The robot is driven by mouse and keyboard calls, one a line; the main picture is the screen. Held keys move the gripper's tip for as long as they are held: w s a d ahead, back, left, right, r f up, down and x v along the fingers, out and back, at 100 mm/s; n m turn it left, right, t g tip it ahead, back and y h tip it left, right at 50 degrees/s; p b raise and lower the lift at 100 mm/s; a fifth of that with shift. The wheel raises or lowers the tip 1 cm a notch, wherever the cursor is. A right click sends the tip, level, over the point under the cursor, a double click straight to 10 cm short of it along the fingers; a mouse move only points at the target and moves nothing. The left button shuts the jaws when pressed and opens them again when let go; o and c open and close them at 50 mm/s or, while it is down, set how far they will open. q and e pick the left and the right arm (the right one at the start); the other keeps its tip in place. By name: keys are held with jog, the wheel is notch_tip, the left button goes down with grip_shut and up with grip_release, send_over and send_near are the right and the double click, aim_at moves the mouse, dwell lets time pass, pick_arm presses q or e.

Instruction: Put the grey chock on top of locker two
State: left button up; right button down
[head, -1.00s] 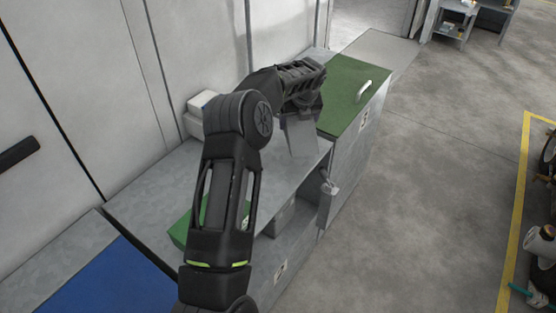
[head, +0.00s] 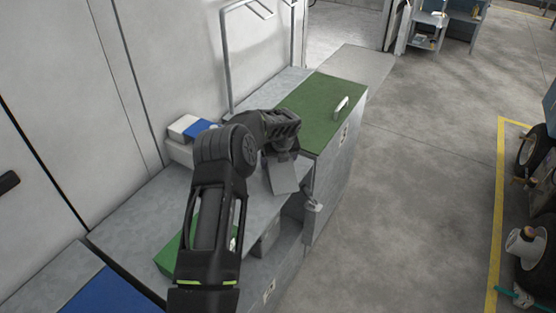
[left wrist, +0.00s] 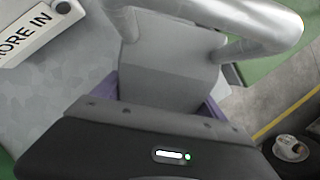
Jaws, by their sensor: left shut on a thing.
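My left gripper (head: 283,157) is shut on the grey chock (head: 284,178), a plain grey block. The chock hangs tilted below the gripper, over the right part of the grey bench-like units, near the green-topped locker (head: 318,108). In the left wrist view the grey chock (left wrist: 170,62) sits between the purple fingers (left wrist: 212,112). The green-topped locker has a silver handle on its lid and a small label on its front. Another label (head: 268,291) is on the nearer unit's front. I cannot read either number surely. My right gripper is not in view.
A white and blue box (head: 190,128) stands by the wall behind my arm. A green lid (head: 168,262) lies partly hidden under my arm. A blue top (head: 112,293) is at lower left. In the wrist view a silver tube (left wrist: 262,20) crosses the top.

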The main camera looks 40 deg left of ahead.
aim_at(281, 167)
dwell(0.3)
pick_arm(q)
jog(key=o, duration=2)
jog(key=shift+r, duration=0.15)
jog(key=shift+s+d+r, duration=0.1)
jog(key=shift+r, duration=0.1)
jog(key=b+v, duration=0.2)
jog(key=v, duration=0.9)
jog(key=shift+s+d+r, duration=0.1)
jog(key=shift+d+r, duration=0.05)
